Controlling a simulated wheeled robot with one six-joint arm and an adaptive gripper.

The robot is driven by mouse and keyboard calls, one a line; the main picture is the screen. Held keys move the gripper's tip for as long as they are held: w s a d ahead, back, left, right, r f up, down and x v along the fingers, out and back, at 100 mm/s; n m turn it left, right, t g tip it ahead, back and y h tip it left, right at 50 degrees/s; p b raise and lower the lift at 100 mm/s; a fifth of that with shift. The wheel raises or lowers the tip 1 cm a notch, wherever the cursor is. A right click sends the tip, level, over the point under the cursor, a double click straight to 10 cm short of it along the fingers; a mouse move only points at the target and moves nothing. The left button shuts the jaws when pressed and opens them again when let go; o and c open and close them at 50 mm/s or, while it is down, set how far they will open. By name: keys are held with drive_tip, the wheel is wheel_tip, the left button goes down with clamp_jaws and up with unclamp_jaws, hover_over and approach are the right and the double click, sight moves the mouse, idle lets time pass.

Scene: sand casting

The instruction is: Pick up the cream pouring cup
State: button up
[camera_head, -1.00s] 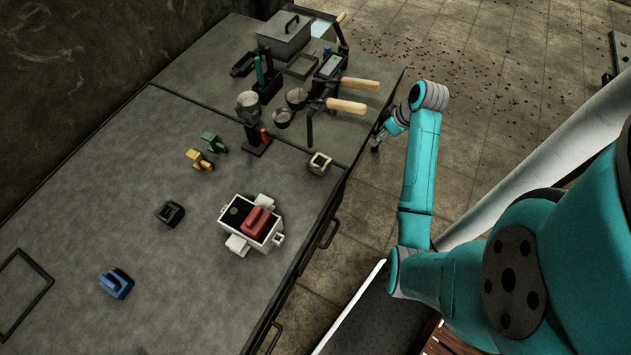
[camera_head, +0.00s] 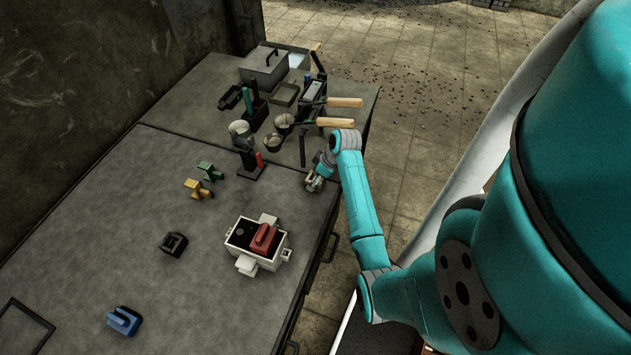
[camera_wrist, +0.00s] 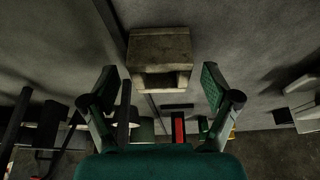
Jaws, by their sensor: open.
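The cream pouring cup (camera_wrist: 160,46) is a small, blocky, worn piece with a dark opening in its near face. It shows at the top middle of the wrist view, between and beyond my fingertips. My gripper (camera_wrist: 160,85) is open, one finger on each side of the cup's line, with no visible contact. In the head view my gripper (camera_head: 315,181) is low over the right edge of the table, at the cup, and hides most of it there.
A white mould box (camera_head: 240,262) with a red block (camera_head: 264,237) stands in front. A black stand (camera_head: 250,167) with a red piece is left of my gripper. Ladles with wooden handles (camera_head: 335,122) lie behind. Bare table (camera_head: 110,220) lies to the left.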

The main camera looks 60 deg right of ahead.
drive_tip(key=shift+w+f, duration=0.25)
drive_tip(key=shift+f, duration=0.2)
drive_tip(key=shift+a, duration=0.1)
drive_tip(key=c, duration=1.5)
drive_tip(key=shift+r, duration=0.1)
